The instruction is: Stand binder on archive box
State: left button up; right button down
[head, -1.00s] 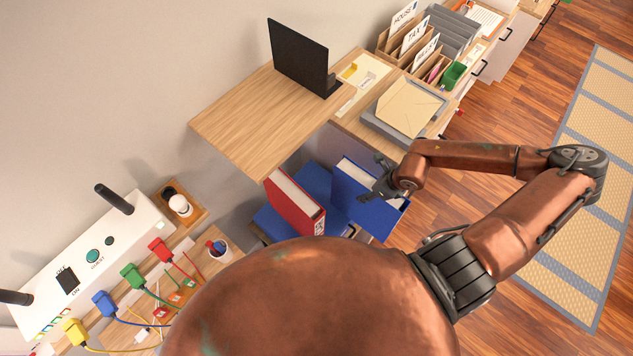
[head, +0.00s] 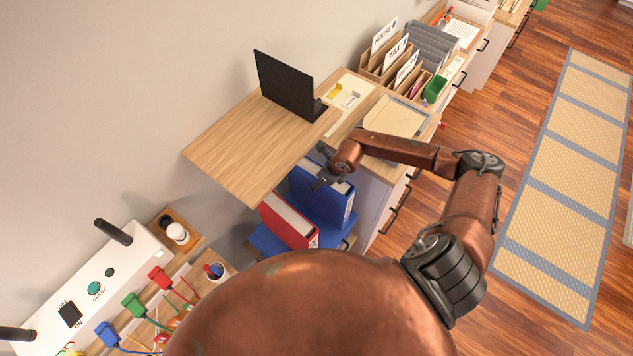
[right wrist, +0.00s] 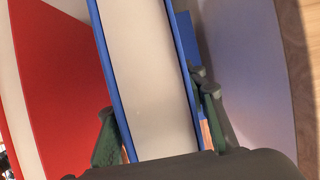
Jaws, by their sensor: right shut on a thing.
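The blue binder (head: 339,208) is upright, with its pale page edge upward, right of the red binder (head: 288,222). My right gripper (head: 327,180) is shut on its upper edge. In the right wrist view, the fingers (right wrist: 158,130) lie on either side of the blue binder (right wrist: 145,70), with the red binder (right wrist: 60,70) to the left. The blue archive box (head: 264,241) lies low under the binders. The blue binder is over or on it; I cannot tell whether its bottom touches. My left gripper is out of view.
A wooden shelf top (head: 235,150) with a black screen (head: 285,85) overhangs just behind the binders. A paper tray (head: 395,117) and drawer fronts stand to the right. A white device with coloured plugs (head: 95,290) is at left.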

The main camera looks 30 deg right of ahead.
jog(key=p+x, duration=0.1)
jog(key=x, duration=0.2)
jog(key=shift+w+f+p, duration=0.2)
jog(key=shift+f+p, duration=0.1)
jog(key=shift+p, duration=0.05)
jog(key=shift+f, duration=0.1)
jog(key=c, duration=1.2)
grip_release()
jog(key=shift+s, duration=0.1)
